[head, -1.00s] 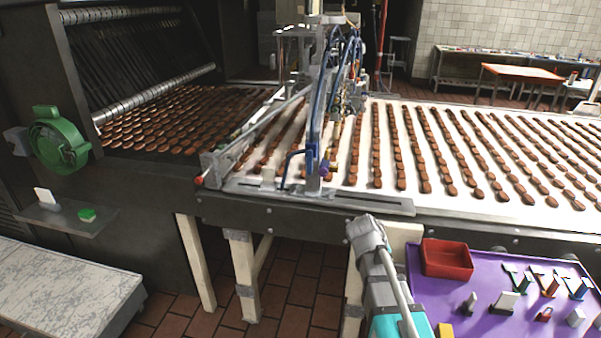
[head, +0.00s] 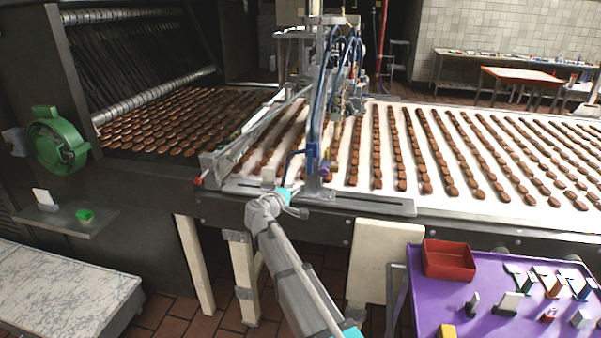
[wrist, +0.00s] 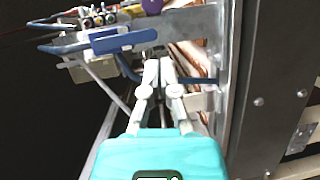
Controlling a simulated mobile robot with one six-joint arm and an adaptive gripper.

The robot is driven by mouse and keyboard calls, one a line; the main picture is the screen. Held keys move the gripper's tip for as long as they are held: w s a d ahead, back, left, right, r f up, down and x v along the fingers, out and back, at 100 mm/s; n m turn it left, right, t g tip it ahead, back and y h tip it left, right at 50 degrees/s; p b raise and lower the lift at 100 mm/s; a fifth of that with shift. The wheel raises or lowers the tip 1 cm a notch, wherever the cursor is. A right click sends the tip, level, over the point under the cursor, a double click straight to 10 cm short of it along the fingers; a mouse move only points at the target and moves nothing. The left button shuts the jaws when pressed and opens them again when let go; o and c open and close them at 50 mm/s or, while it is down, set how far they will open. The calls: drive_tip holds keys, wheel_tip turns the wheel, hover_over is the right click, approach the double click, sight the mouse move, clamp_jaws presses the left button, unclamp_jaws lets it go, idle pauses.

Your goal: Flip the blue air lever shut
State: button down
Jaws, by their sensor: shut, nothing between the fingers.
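The blue lever (head: 311,157) is on the front of the metal depositor frame, at the near edge of the conveyor. In the wrist view the lever (wrist: 110,41) is a flat blue handle lying across the picture, above and left of my fingertips. My gripper (wrist: 158,56) is shut and empty, its pale fingertips close together just below the lever's right end. I cannot tell whether they touch it. In the head view my gripper (head: 298,211) is small, in front of and below the lever, by the conveyor's front rail.
A purple knob (wrist: 152,6) sits just beyond the lever. Blue hoses (head: 318,95) hang above it. The conveyor (head: 420,195) carries rows of brown biscuits. A purple table (head: 470,315) with a red bin (head: 448,260) and small parts stands at the lower right.

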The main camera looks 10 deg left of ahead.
sight(310, 162)
drive_tip(key=a+r+n+t+y, duration=0.1)
drive_tip(key=a+r+n, duration=0.1)
drive_tip(key=a, duration=0.4)
drive_tip(key=shift+a+t, duration=0.3)
drive_tip(key=shift+t, duration=0.1)
drive_tip(key=w+d, duration=0.6)
drive_tip(key=w, duration=0.3)
drive_tip(key=shift+w+d, duration=0.25)
drive_tip(key=shift+d, duration=0.1)
drive_tip(key=shift+d+f, duration=0.1)
